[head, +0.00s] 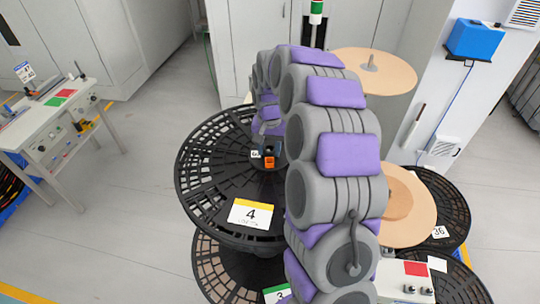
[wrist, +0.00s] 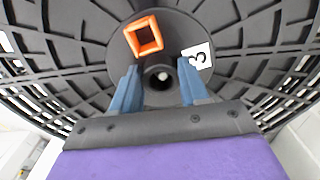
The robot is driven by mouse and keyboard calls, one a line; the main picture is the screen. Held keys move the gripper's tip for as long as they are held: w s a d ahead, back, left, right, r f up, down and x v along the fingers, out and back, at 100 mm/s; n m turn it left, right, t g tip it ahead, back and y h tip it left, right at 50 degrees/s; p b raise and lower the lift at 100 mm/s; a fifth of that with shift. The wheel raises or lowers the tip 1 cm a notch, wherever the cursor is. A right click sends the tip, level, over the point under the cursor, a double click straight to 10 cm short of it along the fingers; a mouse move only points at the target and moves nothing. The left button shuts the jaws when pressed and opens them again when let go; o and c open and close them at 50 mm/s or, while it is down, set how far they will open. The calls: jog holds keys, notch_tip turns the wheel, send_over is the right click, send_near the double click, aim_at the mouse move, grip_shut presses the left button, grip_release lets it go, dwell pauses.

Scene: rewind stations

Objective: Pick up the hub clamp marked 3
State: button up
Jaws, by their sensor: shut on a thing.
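The hub clamp marked 3 (wrist: 160,93) shows in the wrist view as a dark round body with a central hole at the reel's hub. Beside it are an orange square loop (wrist: 143,36) and a white tag (wrist: 197,56) reading 3, turned over. My gripper (wrist: 160,84) has its two blue fingers on either side of the dark body, shut on it. In the head view the gripper (head: 268,147) is at the hub of the black reel (head: 205,180) with the 4 card, next to the orange part (head: 269,161). My arm hides the reel's right side.
A lower reel (head: 222,272) with a green-edged card sits below. Tan discs (head: 382,70) and black reels (head: 458,205) stand right of my arm. A white workbench (head: 55,112) is at far left. Grey floor (head: 120,210) on the left is clear.

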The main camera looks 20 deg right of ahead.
jog(key=c, duration=0.3)
jog(key=shift+a, duration=0.35)
jog(key=shift+r, duration=0.15)
